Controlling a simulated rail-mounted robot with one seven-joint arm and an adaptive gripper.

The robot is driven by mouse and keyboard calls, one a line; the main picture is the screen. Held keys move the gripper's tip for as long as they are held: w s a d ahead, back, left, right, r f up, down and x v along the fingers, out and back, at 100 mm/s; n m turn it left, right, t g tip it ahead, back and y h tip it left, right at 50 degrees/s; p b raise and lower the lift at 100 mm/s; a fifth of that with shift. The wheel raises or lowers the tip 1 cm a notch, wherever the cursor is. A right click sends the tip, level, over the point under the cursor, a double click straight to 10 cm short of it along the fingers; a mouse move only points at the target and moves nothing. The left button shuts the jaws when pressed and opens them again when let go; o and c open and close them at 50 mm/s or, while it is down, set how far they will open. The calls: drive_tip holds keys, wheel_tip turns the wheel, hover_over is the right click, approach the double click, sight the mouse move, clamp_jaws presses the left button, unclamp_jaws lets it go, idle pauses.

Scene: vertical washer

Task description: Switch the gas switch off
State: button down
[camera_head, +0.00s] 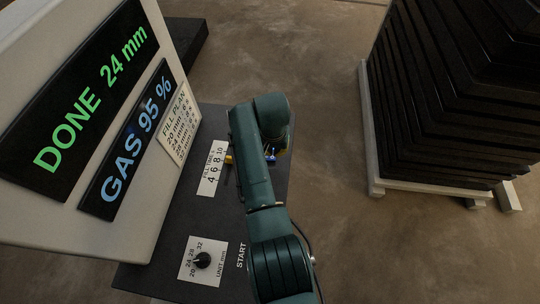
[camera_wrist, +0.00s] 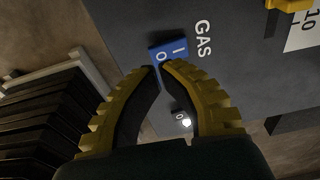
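The blue gas switch (camera_wrist: 170,49), marked I and O, sits on the dark panel beside the white word GAS in the wrist view. A small blue part (camera_head: 271,158) shows beside my arm in the head view. My gripper (camera_wrist: 161,66) has yellow ribbed fingers with their tips close together at the O side of the switch. A sliver of blue shows between the tips. I cannot tell whether they touch the switch. Nothing is held between them. My arm hides most of this area in the head view.
The display (camera_head: 98,98) reads DONE 24 mm and GAS 95 %. A FILL TIME scale (camera_head: 212,168) with a yellow pointer (camera_head: 229,158) lies left of my arm. A black UNIT mm knob (camera_head: 202,260) is nearer. Dark stacked panes (camera_head: 455,95) stand on a pallet at right.

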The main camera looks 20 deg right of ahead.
sight(273, 157)
drive_tip(key=shift+f+b, duration=1.25)
drive_tip(key=shift+f, duration=0.7)
idle(0.8)
drive_tip(key=shift+r, duration=0.1)
wheel_tip(273, 157, up, 7)
drive_tip(key=p, duration=0.6)
drive_tip(key=shift+p, duration=0.35)
